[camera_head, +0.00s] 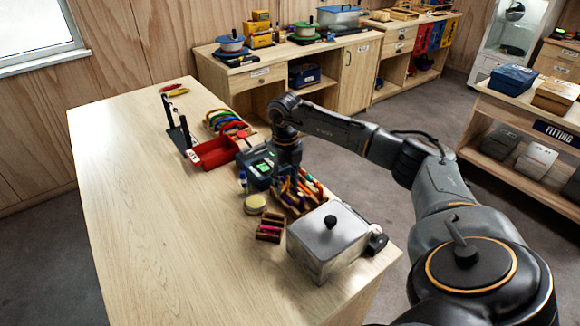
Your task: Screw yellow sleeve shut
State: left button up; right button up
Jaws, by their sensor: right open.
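No yellow sleeve can be made out for certain. A small yellow piece (179,92) lies beside a red piece (170,87) at the far end of the wooden table (140,200); both are too small to identify. My right gripper (291,190) is open and points down over a wooden box (293,209) of thin coloured items at the table's right side. Its fingertips are dark and hard to separate from the box contents. I cannot see anything held in it. My left gripper is not in view.
Near my right gripper are a grey device (256,167), a round pale-yellow tin (255,203), a small brown rack (270,228) and a metal box (328,240) with a black knob. Farther back are a red tray (214,153) and a black stand (178,135). The table's left half is clear.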

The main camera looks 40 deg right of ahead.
jog(key=shift+w+a, duration=0.1)
jog(key=shift+a, duration=0.75)
jog(key=shift+f, duration=0.15)
jog(key=shift+f+b, duration=0.8)
jog(key=shift+f, duration=0.5)
jog(key=shift+s+d+b, duration=0.2)
jog(key=shift+d+b, duration=0.1)
jog(key=shift+d, duration=1.3)
jog(key=shift+r, duration=0.2)
jog(key=shift+r+p, duration=1.05)
jog(key=shift+r, duration=0.25)
